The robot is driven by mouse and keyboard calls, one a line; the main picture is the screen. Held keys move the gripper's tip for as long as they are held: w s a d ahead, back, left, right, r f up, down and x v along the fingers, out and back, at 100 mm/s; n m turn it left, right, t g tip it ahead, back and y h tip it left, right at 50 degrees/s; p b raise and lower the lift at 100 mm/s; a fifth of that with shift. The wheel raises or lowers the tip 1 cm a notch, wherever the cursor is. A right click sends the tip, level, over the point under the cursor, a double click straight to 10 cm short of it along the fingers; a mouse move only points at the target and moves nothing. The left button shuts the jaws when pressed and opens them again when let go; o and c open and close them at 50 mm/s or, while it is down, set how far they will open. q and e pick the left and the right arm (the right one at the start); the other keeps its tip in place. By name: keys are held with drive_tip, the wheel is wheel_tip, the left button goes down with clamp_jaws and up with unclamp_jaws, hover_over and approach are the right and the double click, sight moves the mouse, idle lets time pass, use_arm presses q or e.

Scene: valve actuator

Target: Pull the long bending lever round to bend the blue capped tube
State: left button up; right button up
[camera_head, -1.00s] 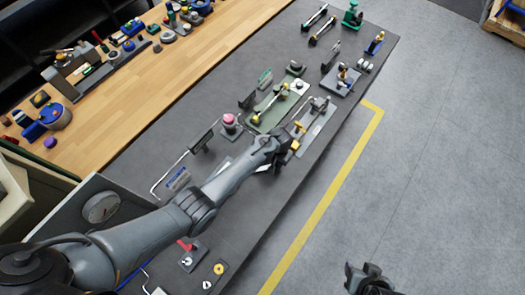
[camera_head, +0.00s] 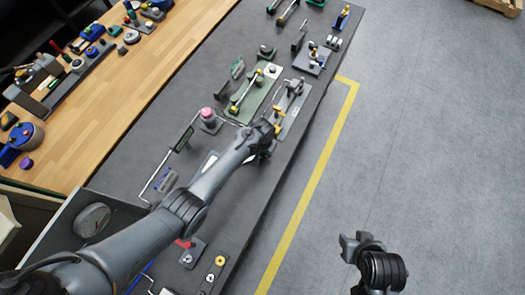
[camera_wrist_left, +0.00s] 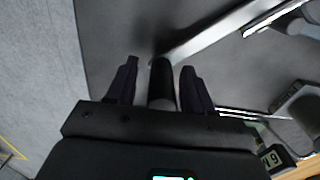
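In the left wrist view a black cylindrical grip (camera_wrist_left: 162,82) stands between the two dark fingers of my left gripper (camera_wrist_left: 159,66). A narrow gap shows on each side of the grip, so the fingers look open around it. A flat grey bar (camera_wrist_left: 215,37), seemingly the long lever, runs from the grip to the upper right. In the head view my left gripper (camera_head: 263,138) is low over the bench's right side; my arm hides much there. I cannot make out the blue capped tube. My right gripper (camera_head: 356,246) is over the floor at lower right, its fingers unclear.
The dark grey bench (camera_head: 160,120) carries several fixtures: a green plate (camera_head: 258,92), a pink-topped knob (camera_head: 208,115), and a red-handled device (camera_head: 186,244) near my arm. A wooden bench (camera_head: 150,75) lies left. Open floor with a yellow line (camera_head: 310,200) lies right.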

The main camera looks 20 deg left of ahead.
use_arm(q)
drive_tip(key=shift+r, duration=0.55)
wheel_tip(320, 180, up, 8)
drive_tip(key=shift+r+p, duration=0.25)
drive_tip(key=shift+p, duration=0.25)
drive_tip(key=shift+r, duration=0.6)
drive_tip(key=shift+s, duration=0.1)
